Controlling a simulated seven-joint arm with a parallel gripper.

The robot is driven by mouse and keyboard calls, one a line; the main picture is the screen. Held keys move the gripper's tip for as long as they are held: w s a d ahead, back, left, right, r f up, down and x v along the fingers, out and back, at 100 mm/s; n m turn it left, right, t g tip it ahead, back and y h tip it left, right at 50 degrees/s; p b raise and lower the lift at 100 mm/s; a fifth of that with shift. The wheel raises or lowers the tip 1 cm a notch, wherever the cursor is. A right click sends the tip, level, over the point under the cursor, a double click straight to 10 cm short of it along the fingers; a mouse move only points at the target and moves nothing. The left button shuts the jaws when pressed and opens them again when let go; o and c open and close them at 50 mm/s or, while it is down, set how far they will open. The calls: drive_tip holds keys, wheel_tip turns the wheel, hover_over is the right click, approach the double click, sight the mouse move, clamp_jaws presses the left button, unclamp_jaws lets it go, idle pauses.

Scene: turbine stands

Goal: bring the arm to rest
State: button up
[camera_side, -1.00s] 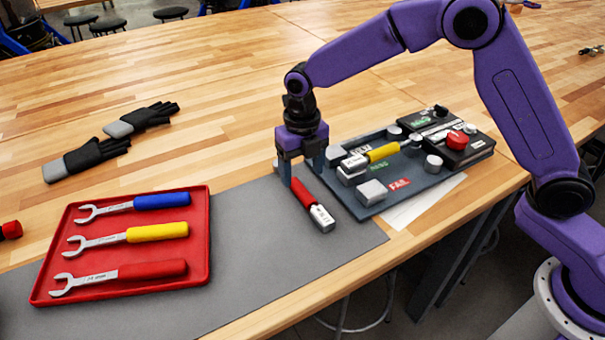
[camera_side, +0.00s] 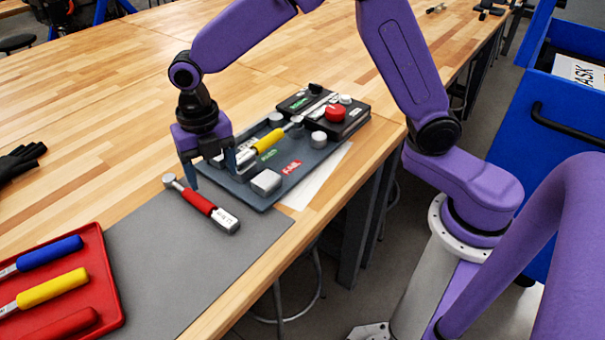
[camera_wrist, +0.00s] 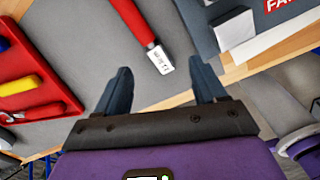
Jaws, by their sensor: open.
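My gripper (camera_side: 211,178) is open and empty, its fingers pointing down near a red-handled tool (camera_side: 197,201). The tool lies on the grey mat (camera_side: 185,265), with a pale block at its near end and a metal end at the far one. In the wrist view my gripper (camera_wrist: 159,72) has its two dark fingers wide apart. The red-handled tool (camera_wrist: 138,22) shows beyond them, nothing between the tips. The exact height of the fingers above the mat is hard to tell.
A dark tray (camera_side: 222,184) with a yellow-handled tool (camera_side: 268,141), a FAIL label and grey blocks lies right of my gripper. Behind it is a black box (camera_side: 352,124) with a red button (camera_side: 335,113). A red tray (camera_side: 97,245) of wrenches is at left; a blue cabinet (camera_side: 565,125) stands at right.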

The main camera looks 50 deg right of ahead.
drive_tip(key=s+d+r+m, duration=0.2)
drive_tip(key=s+d+m, duration=0.7)
drive_tip(key=s, duration=0.4)
drive_tip(key=s+d+r+m, duration=0.2)
drive_tip(key=s+d+m, duration=0.7)
drive_tip(key=s, duration=0.5)
drive_tip(key=shift+m, duration=0.6)
